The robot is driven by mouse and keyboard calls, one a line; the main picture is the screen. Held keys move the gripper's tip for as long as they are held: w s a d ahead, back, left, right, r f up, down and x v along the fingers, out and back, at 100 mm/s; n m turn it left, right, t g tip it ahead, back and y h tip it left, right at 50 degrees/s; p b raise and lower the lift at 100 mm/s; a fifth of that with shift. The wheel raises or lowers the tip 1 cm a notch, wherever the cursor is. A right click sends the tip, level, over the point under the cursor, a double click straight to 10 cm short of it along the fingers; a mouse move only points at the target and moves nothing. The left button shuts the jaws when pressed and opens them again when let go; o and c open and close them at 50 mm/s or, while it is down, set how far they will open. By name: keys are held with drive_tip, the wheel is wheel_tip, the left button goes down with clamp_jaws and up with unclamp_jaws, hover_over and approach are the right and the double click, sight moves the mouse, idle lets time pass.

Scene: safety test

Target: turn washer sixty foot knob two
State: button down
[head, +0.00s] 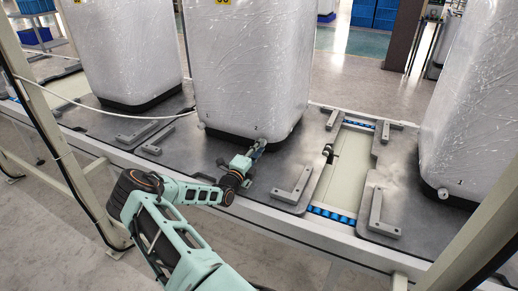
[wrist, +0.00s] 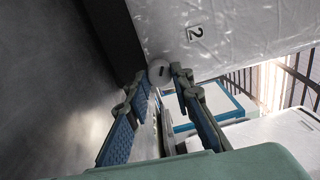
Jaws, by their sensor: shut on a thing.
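The washer (head: 250,70) is a tall white, plastic-wrapped block on a dark base, in the middle of the head view. Its wrapped side with a "2" label (wrist: 195,33) fills the top right of the wrist view. The foot knob two (wrist: 160,73) is a small pale round disc with a dark slot, at the washer's lower edge below the label. My gripper (head: 261,147) is low at the washer's front edge. In the wrist view my gripper (wrist: 161,76) has its fingertips shut on the knob, one on each side. In the head view the fingers largely hide this knob.
Grey L-shaped brackets (head: 293,187) stand on the metal platform (head: 190,170). A gap with blue rollers (head: 331,215) lies to the right. Other wrapped washers stand at left (head: 125,50) and right (head: 470,120). A beige frame post (head: 60,140) rises at the left.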

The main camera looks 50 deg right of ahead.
drive_tip(key=c, duration=1.8)
unclamp_jaws()
drive_tip(key=shift+r, duration=0.45)
drive_tip(key=shift+o, duration=0.6)
drive_tip(key=shift+f, duration=0.15)
drive_tip(key=shift+a+f, duration=0.1)
drive_tip(key=v, duration=1.1)
drive_tip(key=shift+s+a, duration=0.15)
drive_tip(key=shift+a, duration=0.25)
